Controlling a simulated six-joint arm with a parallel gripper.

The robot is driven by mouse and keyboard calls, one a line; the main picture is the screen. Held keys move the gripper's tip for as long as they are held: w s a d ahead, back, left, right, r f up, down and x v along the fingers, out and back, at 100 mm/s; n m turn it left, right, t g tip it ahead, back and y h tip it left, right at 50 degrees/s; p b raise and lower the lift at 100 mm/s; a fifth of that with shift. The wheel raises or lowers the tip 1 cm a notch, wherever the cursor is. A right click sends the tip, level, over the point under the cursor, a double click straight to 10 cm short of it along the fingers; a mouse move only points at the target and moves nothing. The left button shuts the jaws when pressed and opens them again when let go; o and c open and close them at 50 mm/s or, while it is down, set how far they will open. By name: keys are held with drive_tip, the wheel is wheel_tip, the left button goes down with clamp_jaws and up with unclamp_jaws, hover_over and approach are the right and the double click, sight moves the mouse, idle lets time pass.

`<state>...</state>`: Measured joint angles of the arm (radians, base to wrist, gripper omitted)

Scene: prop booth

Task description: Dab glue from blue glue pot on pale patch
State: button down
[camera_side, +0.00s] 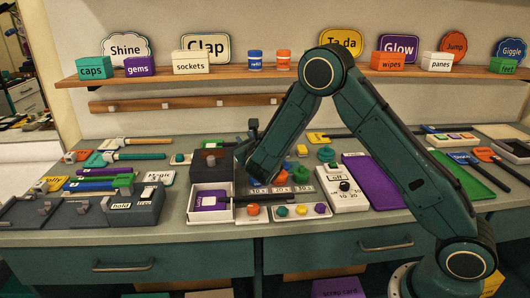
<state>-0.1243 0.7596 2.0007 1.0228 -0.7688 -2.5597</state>
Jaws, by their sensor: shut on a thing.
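My forearm slopes down to the work surface left of the middle. My gripper (243,156) is at its lower end, just above the dark grey box and the white tray. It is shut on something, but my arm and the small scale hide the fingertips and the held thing. A blue jar with a pale label (255,61) stands upright on the shelf, far above the gripper. I cannot pick out the pale patch with certainty.
A white tray (190,217) holds a purple tag. A dark grey box (206,164) stands behind it. A white dial box (347,203) and a purple mat (372,182) lie to the right. Several tools crowd the left side. An orange jar (283,60) shares the shelf.

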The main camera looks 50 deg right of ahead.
drive_tip(key=shift+r, duration=1.2)
drive_tip(key=shift+f, duration=0.1)
drive_tip(key=shift+f, duration=2.55)
wheel_tip(320, 180, up, 9)
drive_tip(key=w+a+m, duration=0.3)
drive_tip(key=a, duration=1.1)
drive_tip(key=shift+s+a+f, duration=0.1)
drive_tip(key=shift+a+f, duration=0.15)
drive_tip(key=shift+f, duration=1)
drive_tip(key=shift+a+f, duration=0.2)
drive_tip(key=shift+f, duration=1)
drive_tip(key=shift+f, duration=0.1)
